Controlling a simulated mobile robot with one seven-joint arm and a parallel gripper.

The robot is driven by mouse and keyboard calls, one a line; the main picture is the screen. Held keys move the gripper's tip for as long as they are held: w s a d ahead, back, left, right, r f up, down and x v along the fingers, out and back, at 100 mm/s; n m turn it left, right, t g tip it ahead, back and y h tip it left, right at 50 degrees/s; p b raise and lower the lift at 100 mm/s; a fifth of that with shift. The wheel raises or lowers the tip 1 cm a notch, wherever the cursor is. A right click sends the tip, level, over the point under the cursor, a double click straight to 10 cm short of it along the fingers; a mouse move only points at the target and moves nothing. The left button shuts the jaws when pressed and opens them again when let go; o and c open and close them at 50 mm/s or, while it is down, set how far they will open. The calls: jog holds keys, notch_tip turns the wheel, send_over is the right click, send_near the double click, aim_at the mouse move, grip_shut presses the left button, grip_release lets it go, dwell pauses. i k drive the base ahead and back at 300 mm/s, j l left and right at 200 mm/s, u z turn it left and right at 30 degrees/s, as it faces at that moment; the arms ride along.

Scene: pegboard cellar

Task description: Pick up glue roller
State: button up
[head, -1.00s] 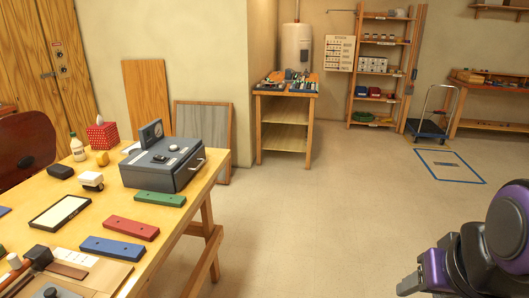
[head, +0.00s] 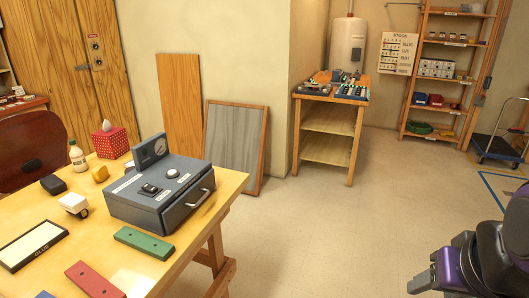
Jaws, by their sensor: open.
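A small white block with a dark wheel-like part (head: 74,204) stands on the wooden table at the left, behind a shallow black-framed tray marked GLUE (head: 33,245). It looks like the glue roller, but it is too small to be certain. A yellow item (head: 100,173) and a black item (head: 53,184) sit just behind it. My gripper (head: 421,282) is at the lower right, open and empty, over the floor and well away from the table. Only part of it shows.
A grey box with a dial and handle (head: 158,212) stands right of the white block. Green (head: 144,243) and red (head: 94,280) bars lie in front. A bottle (head: 77,157) and red tissue box (head: 111,142) stand behind. The floor (head: 310,235) right of the table is clear.

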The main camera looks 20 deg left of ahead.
aim_at(74, 204)
jog(key=i+u, duration=0.5)
jog(key=u, duration=0.2)
jog(key=i+l+u, duration=0.1)
jog(key=i+u, duration=0.25)
jog(key=k, duration=0.1)
